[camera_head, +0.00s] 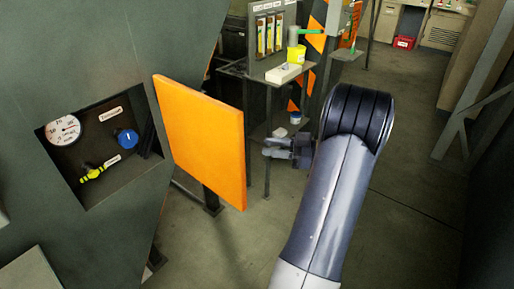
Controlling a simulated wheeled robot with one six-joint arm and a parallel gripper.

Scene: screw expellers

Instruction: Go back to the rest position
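My arm (335,205) rises from the bottom of the head view and bends over at a dark elbow. My gripper (267,147) sticks out to the left behind the arm and points toward the orange door (205,140). It is just right of the door's free edge; whether it touches the door I cannot tell. I see nothing held in it. The two fingers show small and close together, so their opening is unclear. The door stands swung open beside a recess in the dark grey machine wall (120,50).
The recess holds a round gauge (64,130), a blue knob (127,138) and a yellow-green handle (97,171). A metal stand (262,70) with a yellow cup (297,54) and a white box (284,73) is behind my gripper. Floor (415,160) at right is clear.

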